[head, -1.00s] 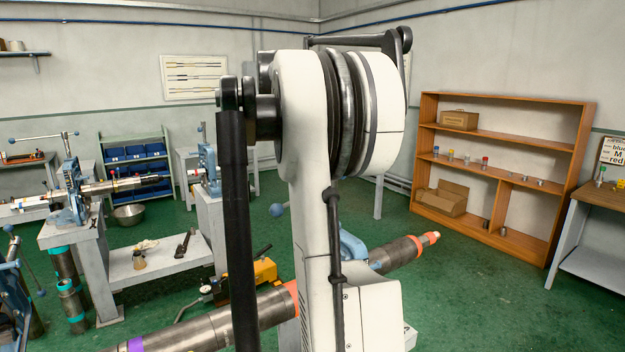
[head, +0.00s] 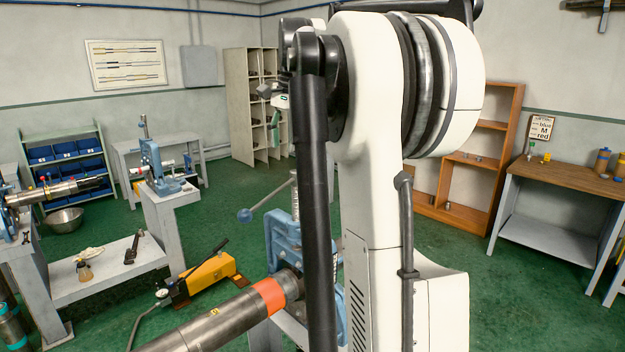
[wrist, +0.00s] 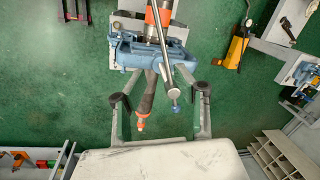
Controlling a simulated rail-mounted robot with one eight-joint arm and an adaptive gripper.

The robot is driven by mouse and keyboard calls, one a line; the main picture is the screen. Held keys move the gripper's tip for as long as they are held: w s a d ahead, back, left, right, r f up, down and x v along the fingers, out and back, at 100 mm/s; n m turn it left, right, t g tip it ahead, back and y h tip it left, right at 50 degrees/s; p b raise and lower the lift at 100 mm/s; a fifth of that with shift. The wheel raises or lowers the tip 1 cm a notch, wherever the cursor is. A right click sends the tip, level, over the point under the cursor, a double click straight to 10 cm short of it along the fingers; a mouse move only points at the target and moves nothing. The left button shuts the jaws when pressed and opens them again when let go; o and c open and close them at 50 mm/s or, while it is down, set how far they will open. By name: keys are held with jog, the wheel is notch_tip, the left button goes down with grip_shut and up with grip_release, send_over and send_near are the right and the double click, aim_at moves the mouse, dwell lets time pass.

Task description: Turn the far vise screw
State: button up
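A blue vise (head: 283,234) stands beyond my arm in the head view, clamped around a grey pipe (head: 215,322) with an orange band. Its upright threaded screw (head: 295,200) carries a slanted bar handle (head: 270,200) with a blue ball end. My arm hides part of this vise. In the wrist view the same vise (wrist: 133,52) lies below, its handle (wrist: 165,50) crossing it towards the gap between my fingers. My gripper (wrist: 160,93) is open and empty, fingers wide apart. Another blue vise (head: 155,165) stands on a farther bench. I cannot tell which vise is meant.
A yellow pump (head: 208,275) lies on the green floor left of the near vise. A bench (head: 110,272) stands at left, a pigeonhole shelf (head: 240,110) at the back. A wooden shelf (head: 467,190) and table (head: 570,178) stand at right. Open floor lies between.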

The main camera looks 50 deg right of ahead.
aim_at(276, 190)
jog(key=shift+n, duration=0.3)
jog(key=w+f, duration=0.1)
jog(key=f, duration=0.3)
jog(key=f+p, duration=0.1)
jog(key=f, duration=0.4)
jog(key=w+f+p, duration=0.1)
jog(key=f, duration=0.3)
jog(key=shift+w+a+f, duration=0.15)
jog(key=shift+w+a, duration=0.2)
jog(key=shift+a, duration=0.05)
grip_shut()
